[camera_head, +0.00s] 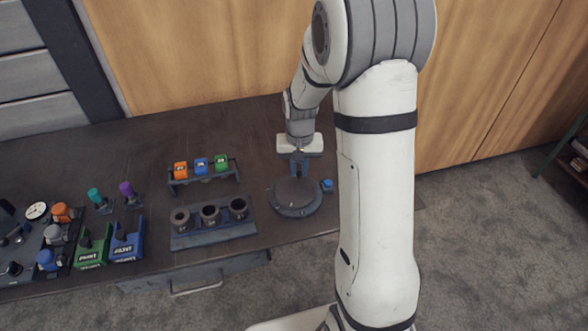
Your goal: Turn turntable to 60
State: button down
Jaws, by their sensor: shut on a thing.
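The turntable (294,202) is a dark round disc on the right part of the dark table, with a blue knob (327,185) at its right edge. My gripper (299,170) points down over the back part of the turntable. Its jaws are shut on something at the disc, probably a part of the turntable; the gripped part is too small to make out. Any angle marks on the turntable are too small to read.
A rack with orange, blue and green blocks (201,167) and a holder with three dark cups (212,222) stand left of the turntable. Green and blue bins (126,241), a gauge (37,211) and several knobs crowd the far left. The table's back middle is clear.

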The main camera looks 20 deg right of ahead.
jog(key=m, duration=0.1)
jog(key=d+m, duration=0.1)
jog(key=shift+s+m+b, duration=0.35)
jog(key=shift+m, duration=0.05)
jog(key=shift+s+d+m+b, duration=0.2)
jog(key=shift+s+m, duration=0.05)
jog(key=shift+m, duration=0.6)
jog(key=shift+s+d+m+b, duration=0.15)
jog(key=shift+s+m+b, duration=0.1)
jog(key=shift+m, duration=0.6)
jog(key=c, duration=1.4)
grip_release()
jog(key=shift+o, duration=0.2)
jog(key=shift+r, duration=0.1)
notch_tip(320, 180, up, 8)
jog(key=shift+f, duration=0.2)
